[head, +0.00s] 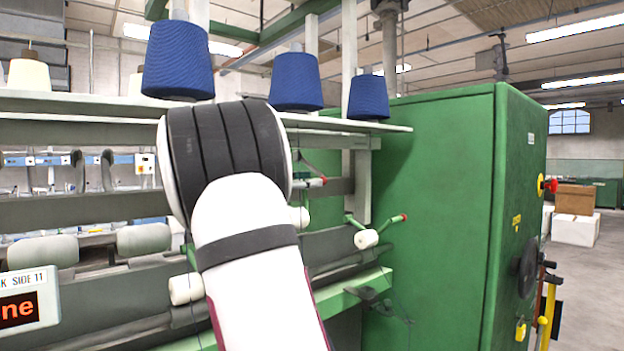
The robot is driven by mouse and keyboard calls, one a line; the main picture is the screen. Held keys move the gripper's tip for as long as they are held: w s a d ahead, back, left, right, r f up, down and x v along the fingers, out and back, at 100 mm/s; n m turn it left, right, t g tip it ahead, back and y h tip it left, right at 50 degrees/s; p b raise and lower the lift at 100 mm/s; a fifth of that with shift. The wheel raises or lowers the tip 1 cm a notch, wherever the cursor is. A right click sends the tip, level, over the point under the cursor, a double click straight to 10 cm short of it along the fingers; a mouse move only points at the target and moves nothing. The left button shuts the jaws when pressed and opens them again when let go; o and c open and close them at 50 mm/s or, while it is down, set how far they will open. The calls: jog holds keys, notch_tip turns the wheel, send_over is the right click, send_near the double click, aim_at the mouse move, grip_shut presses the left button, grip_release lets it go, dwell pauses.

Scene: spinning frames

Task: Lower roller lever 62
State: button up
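Green roller levers with red tips show on the spinning frame. One lever (388,225) is at the right, next to the green cabinet, with a white roller (366,239) at its lower end. Another red-tipped lever (318,182) shows just right of my arm, partly hidden by it. A white roller (300,216) sits below that one, also partly covered. A third white roller (186,288) is at the left of my arm. No number 62 is readable, so I cannot tell which lever is 62. My white arm with black bands fills the middle; my gripper is not visible.
A large green cabinet (440,200) closes off the frame's right end. A small display (28,305) is at the lower left. A green rail (345,290) runs below the rollers. Open floor lies far right.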

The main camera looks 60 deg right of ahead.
jog(key=shift+s+d, duration=0.1)
jog(key=shift+d, duration=0.3)
jog(key=shift+c, duration=0.2)
grip_shut()
